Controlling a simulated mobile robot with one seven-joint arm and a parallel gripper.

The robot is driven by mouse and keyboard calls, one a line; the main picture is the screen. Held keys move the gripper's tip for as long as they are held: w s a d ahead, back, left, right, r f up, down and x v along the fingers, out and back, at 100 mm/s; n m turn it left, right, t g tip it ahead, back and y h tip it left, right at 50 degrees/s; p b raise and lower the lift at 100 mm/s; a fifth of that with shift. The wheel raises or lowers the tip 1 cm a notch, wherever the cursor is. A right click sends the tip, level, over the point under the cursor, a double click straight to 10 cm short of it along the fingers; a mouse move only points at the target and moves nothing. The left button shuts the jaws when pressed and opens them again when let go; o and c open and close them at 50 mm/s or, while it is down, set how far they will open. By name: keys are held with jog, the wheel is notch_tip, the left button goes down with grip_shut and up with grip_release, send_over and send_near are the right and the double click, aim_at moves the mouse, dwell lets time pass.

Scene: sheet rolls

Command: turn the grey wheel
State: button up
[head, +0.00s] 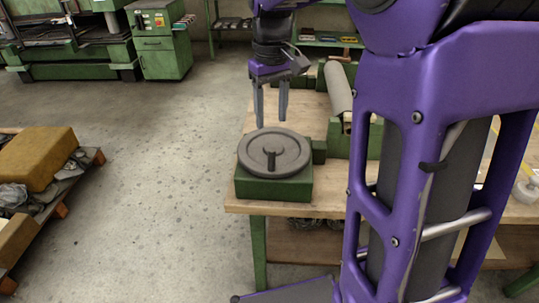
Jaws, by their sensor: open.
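The grey wheel (253,155) lies flat on top of a green box (273,189) at the near left corner of the wooden bench. A short dark handle (268,159) stands up from the wheel on its near side. My gripper (272,121) points down with its two grey fingers apart and nothing between them. In the picture its tips are just above the far rim of the wheel. I cannot tell exactly how high they are or whether they touch it.
Behind the wheel, a green machine with a pale roller (338,88) stands on the bench (240,208). My purple arm hides much of the bench's right side. Green machines and a cabinet (160,45) stand at the back left. A pallet with a brown block (38,160) is at left. The floor between is clear.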

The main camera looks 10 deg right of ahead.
aim_at(272, 158)
notch_tip(272, 158, down, 13)
jog(key=shift+f+b, duration=0.1)
jog(key=shift+b, duration=0.95)
grip_shut()
dwell(0.6)
